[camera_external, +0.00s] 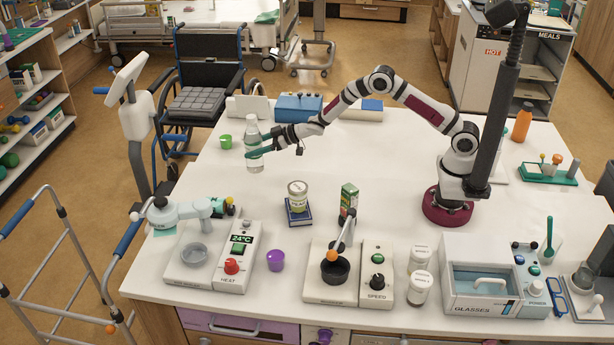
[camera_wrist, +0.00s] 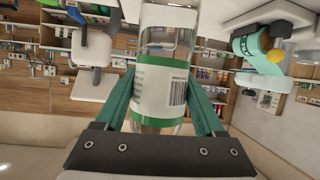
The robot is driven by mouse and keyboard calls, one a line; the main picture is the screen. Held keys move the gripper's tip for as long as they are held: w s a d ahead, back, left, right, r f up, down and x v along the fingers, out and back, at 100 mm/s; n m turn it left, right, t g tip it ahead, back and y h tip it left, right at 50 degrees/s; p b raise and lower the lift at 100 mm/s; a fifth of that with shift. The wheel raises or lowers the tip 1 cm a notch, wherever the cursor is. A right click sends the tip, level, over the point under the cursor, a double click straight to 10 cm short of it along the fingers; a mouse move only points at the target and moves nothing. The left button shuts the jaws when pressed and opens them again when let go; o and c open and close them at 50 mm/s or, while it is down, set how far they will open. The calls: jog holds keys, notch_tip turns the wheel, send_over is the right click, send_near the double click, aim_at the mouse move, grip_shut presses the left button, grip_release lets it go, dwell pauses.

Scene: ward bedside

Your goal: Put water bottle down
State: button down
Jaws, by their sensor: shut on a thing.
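A clear water bottle (camera_external: 253,143) with a white and green label is upright at the left part of the white table. My gripper (camera_external: 261,149) is shut on it around the label. In the wrist view the bottle (camera_wrist: 163,70) stands between the two green fingers of my gripper (camera_wrist: 165,95), with the barcode facing the camera. I cannot tell whether its base touches the table (camera_external: 390,145) or is slightly above it.
A green cup (camera_external: 226,141) stands just left of the bottle. A blue box (camera_external: 299,107) is behind it. The table's middle is clear.

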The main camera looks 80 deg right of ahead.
aim_at(252, 161)
jog(key=f, duration=0.3)
jog(key=w+a+f, duration=0.1)
jog(key=shift+a+f, duration=0.1)
jog(key=shift+f, duration=0.25)
jog(key=shift+f, duration=0.15)
grip_release()
jog(key=shift+s, duration=0.1)
